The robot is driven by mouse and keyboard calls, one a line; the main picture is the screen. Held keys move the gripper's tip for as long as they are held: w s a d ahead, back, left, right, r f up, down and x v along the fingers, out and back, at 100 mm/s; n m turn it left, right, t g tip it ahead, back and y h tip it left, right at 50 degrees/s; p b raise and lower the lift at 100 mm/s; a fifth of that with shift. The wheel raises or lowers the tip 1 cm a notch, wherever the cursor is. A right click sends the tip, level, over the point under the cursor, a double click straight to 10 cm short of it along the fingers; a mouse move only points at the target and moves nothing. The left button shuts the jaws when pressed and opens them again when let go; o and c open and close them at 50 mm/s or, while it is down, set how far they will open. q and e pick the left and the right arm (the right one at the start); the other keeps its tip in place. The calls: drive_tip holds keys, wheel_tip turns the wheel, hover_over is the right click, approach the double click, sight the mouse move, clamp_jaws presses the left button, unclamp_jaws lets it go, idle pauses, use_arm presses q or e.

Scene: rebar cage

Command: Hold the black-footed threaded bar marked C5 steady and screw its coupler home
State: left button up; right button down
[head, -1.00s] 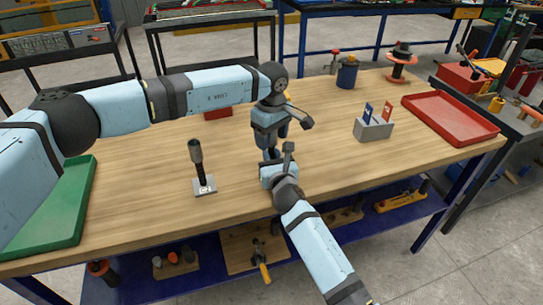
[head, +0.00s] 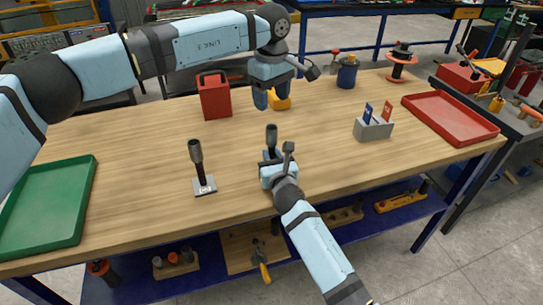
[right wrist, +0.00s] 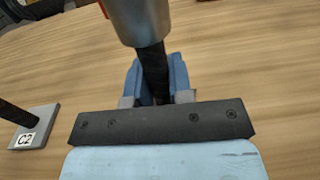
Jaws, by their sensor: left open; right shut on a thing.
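A dark threaded bar (right wrist: 153,72) stands between the fingers of my right gripper (right wrist: 156,92), which is shut on it. A grey cylindrical coupler (right wrist: 140,20) sits on top of this bar; it also shows in the head view (head: 271,137). The bar's foot and its mark are hidden by my right gripper, so I cannot read C5. My left gripper (head: 267,103) is open and empty, above and behind the coupler, apart from it. How far the coupler is threaded on cannot be told.
A second bar with coupler (head: 196,160) stands to the left on a grey foot marked C2 (right wrist: 26,140). A green tray (head: 45,210), a red box (head: 214,97), a grey block with two tags (head: 374,128) and a red tray (head: 452,118) are on the table.

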drive_tip(key=c, duration=0.9)
unclamp_jaws()
drive_tip(key=shift+c, duration=0.2)
drive_tip(key=shift+s, duration=0.1)
drive_tip(key=p+v, duration=0.1)
drive_tip(key=v, duration=1.2)
drive_tip(key=shift+s+d, duration=0.2)
drive_tip(key=shift+s, duration=0.1)
